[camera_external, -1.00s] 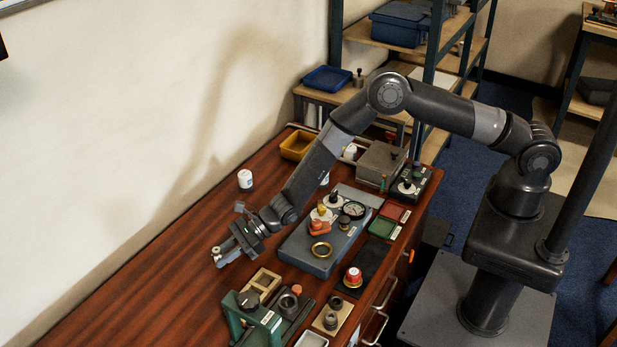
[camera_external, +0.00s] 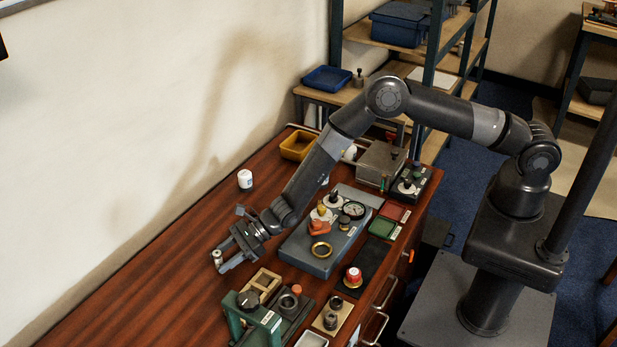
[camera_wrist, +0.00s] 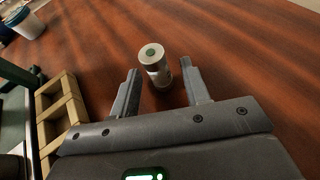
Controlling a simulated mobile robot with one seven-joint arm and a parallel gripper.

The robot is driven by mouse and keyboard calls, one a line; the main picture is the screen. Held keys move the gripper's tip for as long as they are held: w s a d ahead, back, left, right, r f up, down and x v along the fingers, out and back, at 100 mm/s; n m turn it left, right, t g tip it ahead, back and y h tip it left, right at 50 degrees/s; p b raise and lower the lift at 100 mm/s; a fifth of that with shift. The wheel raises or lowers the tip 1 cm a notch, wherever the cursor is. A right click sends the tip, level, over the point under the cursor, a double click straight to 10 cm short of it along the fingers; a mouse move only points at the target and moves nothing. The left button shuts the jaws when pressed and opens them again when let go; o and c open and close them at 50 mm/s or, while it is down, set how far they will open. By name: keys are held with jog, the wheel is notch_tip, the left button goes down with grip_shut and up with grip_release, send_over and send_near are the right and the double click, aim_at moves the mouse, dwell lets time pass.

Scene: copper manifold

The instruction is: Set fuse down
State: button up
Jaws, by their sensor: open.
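The fuse (camera_wrist: 155,66) is a small pale metallic cylinder with a green dot on its top. It stands upright on the brown wooden bench in the wrist view, just beyond and between my fingertips. It also shows in the external view (camera_external: 217,258) at the end of my gripper. My gripper (camera_wrist: 162,78) is open, with a finger on either side and a visible gap to the fuse. In the external view my gripper (camera_external: 221,262) is low over the bench, left of the grey-blue gauge panel.
A wooden slotted tray (camera_external: 264,283) and a green press-like fixture (camera_external: 236,318) stand in front of my gripper. The grey-blue panel (camera_external: 308,262) with an orange part and brass ring lies to the right. A white jar (camera_external: 245,180) stands behind. Bare bench lies to the left.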

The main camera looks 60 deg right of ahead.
jog(key=v, duration=1.2)
jog(key=shift+s, duration=0.1)
jog(key=shift+r, duration=0.1)
jog(key=s+d+r+n+g, duration=0.1)
jog(key=s+d+r+n, duration=0.35)
jog(key=r, duration=0.45)
jog(key=s+d+r+n+g, duration=0.25)
jog(key=d+r+n, duration=0.2)
jog(key=r, duration=0.35)
jog(key=s+d+r+n+g, duration=0.1)
jog(key=s+d+r+n, duration=0.3)
jog(key=r, duration=0.5)
jog(key=s+d+r+n+t+h, duration=0.1)
jog(key=s+d+r+n+h, duration=0.1)
jog(key=s+d, duration=0.5)
jog(key=s+d+r+n+t+h, duration=0.1)
jog(key=s+d+r+n+h, duration=0.2)
jog(key=s+d+n+h, duration=0.2)
jog(key=s+d+r+n+t+h, duration=0.2)
jog(key=s+d, duration=0.9)
jog(key=d, duration=0.6)
jog(key=r+n+h, duration=0.1)
jog(key=h, duration=0.1)
jog(key=shift+n+h, duration=0.3)
jog(key=shift+h, duration=0.1)
